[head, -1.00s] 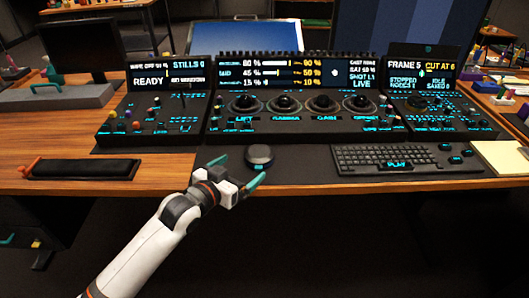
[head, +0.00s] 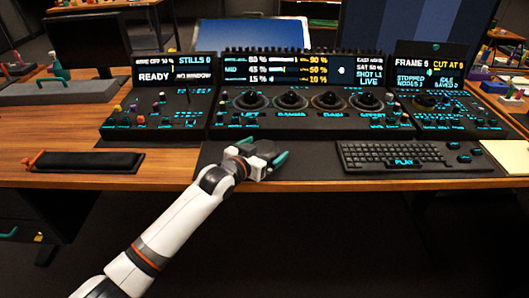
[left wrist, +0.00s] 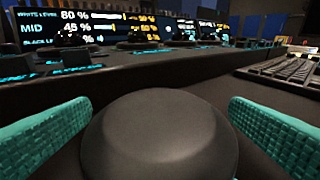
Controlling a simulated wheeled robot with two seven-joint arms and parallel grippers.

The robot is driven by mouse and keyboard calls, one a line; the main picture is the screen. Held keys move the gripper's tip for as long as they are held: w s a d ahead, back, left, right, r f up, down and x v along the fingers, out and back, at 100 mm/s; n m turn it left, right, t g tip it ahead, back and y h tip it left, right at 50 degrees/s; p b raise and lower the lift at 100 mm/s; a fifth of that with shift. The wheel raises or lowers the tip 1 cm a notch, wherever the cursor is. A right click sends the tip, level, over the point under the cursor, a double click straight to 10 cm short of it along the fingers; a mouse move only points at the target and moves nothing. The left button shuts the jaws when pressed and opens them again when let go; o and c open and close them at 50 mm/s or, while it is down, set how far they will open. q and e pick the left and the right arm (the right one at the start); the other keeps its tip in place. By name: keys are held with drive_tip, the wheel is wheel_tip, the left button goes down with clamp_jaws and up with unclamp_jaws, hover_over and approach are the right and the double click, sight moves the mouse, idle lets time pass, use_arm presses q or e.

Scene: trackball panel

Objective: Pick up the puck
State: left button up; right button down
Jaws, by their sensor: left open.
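The puck (left wrist: 160,135) is a dark, round, low knob-like piece with a smooth flat top. In the left wrist view it fills the lower middle, between the two teal finger pads. In the head view the puck (head: 262,147) lies on the dark mat in front of the trackball panel, partly hidden by my gripper. My left gripper (head: 264,155) is open, with one finger on each side of the puck. In the left wrist view my left gripper (left wrist: 160,130) shows dark gaps beside the puck, though contact low down is hidden. My right gripper is not in view.
The trackball panel (head: 300,122) stands just behind the puck. A keyboard (head: 400,156) lies to the right on the dark mat. A black padded bar with a red-orange end (head: 90,161) lies at the left. The bare wooden desk (head: 165,165) is between.

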sight(263, 148)
use_arm(q)
drive_tip(key=shift+c, duration=0.6)
drive_tip(key=c, duration=0.8)
drive_tip(key=shift+r, duration=0.1)
drive_tip(key=shift+r, duration=0.35)
wheel_tip(263, 148, up, 9)
drive_tip(key=shift+r+p, duration=0.1)
drive_tip(key=shift+p, duration=0.85)
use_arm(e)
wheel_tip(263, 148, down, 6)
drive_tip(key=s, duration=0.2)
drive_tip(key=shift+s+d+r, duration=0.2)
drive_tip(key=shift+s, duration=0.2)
